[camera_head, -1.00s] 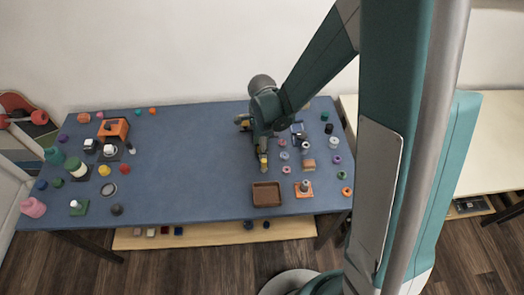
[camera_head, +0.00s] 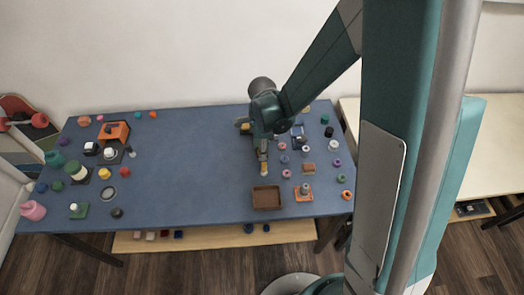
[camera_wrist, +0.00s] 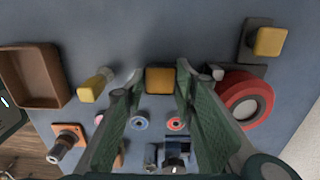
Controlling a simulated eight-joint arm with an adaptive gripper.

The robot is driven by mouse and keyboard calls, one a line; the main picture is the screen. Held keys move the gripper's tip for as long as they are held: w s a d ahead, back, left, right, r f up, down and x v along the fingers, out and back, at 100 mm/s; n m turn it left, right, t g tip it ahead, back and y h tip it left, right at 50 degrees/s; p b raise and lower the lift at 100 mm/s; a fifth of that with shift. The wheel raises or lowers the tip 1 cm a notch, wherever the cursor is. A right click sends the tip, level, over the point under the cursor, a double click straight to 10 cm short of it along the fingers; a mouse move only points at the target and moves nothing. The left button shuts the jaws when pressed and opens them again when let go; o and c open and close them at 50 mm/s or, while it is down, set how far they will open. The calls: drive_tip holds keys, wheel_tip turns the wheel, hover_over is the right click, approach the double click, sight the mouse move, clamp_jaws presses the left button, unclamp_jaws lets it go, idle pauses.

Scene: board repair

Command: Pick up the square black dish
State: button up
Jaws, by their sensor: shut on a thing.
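My gripper (camera_wrist: 158,77) is over the right part of the blue table and points down; in the head view (camera_head: 263,145) its fingers are small. In the wrist view its green fingers stand on both sides of a small square piece (camera_wrist: 160,80) with a dark rim and a yellow-brown middle, and are shut on it. Whether this piece is the square black dish I cannot tell. The head view does not show it clearly. Another dark square base (camera_wrist: 249,38) carries a yellow block at the upper right of the wrist view.
A brown square tray (camera_head: 267,197) lies near the front edge. A yellow-handled tool (camera_wrist: 95,86) and a red round thing (camera_wrist: 244,98) lie close to the fingers. Several small rings and blocks crowd the right side. The table's middle (camera_head: 190,160) is clear.

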wheel_tip(320, 180, up, 10)
drive_tip(key=p, duration=0.2)
drive_tip(key=shift+f, duration=0.25)
